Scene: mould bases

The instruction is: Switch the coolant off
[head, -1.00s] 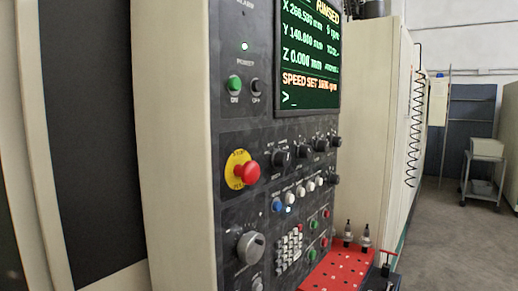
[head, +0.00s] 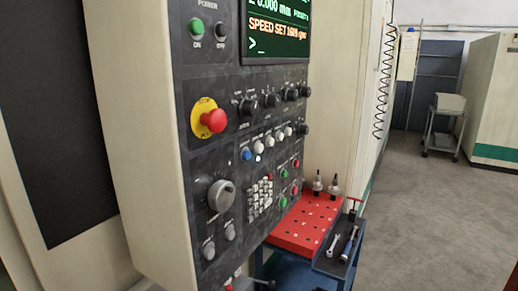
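The machine's control panel (head: 180,125) fills the middle of the head view. A row holds a blue button (head: 246,154) and several white buttons (head: 269,140), with a small lit lamp (head: 257,157) beneath. Lower right are red buttons (head: 294,190) and green buttons (head: 284,173) in pairs. Above the row are several black knobs (head: 269,101). I cannot read which control is the coolant's; the labels are too small. Neither of my grippers is in view.
A red emergency stop (head: 213,121), a grey dial (head: 221,195) and a keypad (head: 260,199) share the panel. A cart with a red top (head: 300,226) stands close at the panel's right, holding tools. Grey floor (head: 420,220) is open further right.

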